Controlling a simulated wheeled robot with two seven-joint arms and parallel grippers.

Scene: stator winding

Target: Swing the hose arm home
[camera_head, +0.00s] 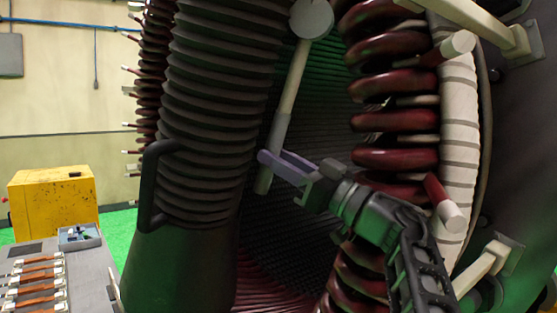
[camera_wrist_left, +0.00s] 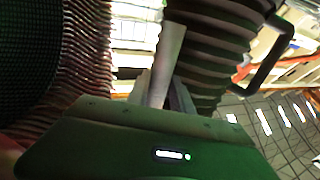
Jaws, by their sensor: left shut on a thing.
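A thick dark ribbed hose (camera_head: 215,110) hangs down at centre left and widens into a smooth dark hood (camera_head: 180,265). A black handle (camera_head: 150,185) stands out from its left side. A pale rod (camera_head: 294,85) runs down from a round pale knob (camera_head: 311,18) beside the hose, slightly tilted. My left gripper (camera_head: 277,166) is shut on the rod's grey lower part. In the left wrist view the rod (camera_wrist_left: 169,55) stands between the fingers (camera_wrist_left: 160,93), with the ribbed hose (camera_wrist_left: 212,45) close behind. My right gripper is in neither view.
Dark red coils (camera_head: 395,120) and a white wrapped ring (camera_head: 460,140) rise close at the right. A yellow cabinet (camera_head: 52,195) and a grey bench (camera_head: 85,275) with copper-coloured bars stand at the lower left. Green floor shows between cabinet and hose.

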